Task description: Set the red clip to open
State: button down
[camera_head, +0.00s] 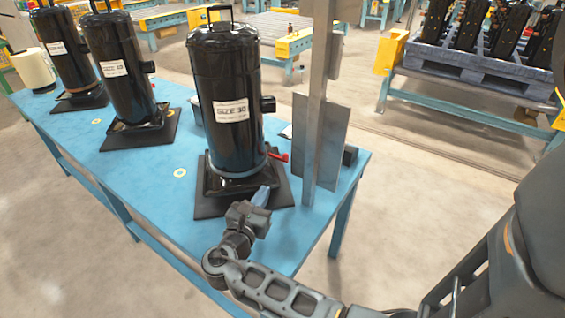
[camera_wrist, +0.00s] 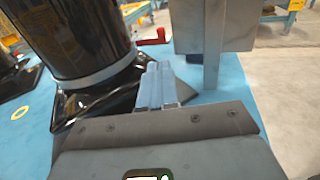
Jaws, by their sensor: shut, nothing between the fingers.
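The red clip (camera_head: 278,156) sticks out to the right from the lower part of the black SIZE 30 compressor (camera_head: 228,85). It also shows in the wrist view (camera_wrist: 153,40), at the top centre, beyond my fingertips and apart from them. My gripper (camera_head: 262,194) is low in front of the compressor's base, to the near side of the clip. In the wrist view its two pale blue fingers (camera_wrist: 158,84) are together with nothing between them. The compressor stands upright on a black base plate (camera_head: 283,190).
A grey metal post with a plate (camera_head: 318,130) stands just right of the clip. Two more black compressors (camera_head: 118,65) (camera_head: 60,45) stand farther left on the blue table (camera_head: 185,200). The table is clear in front of them. A pallet rack (camera_head: 470,70) is behind at right.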

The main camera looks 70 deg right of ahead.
jog(key=p, duration=0.1)
send_near(286, 158)
jog(key=shift+g, duration=0.4)
jog(key=d, duration=0.6)
jog(key=shift+w+d, duration=0.35)
jog(key=shift+s+d+p, duration=0.35)
jog(key=shift+d+p, duration=0.05)
jog(key=shift+p, duration=0.05)
jog(key=shift+a, duration=0.1)
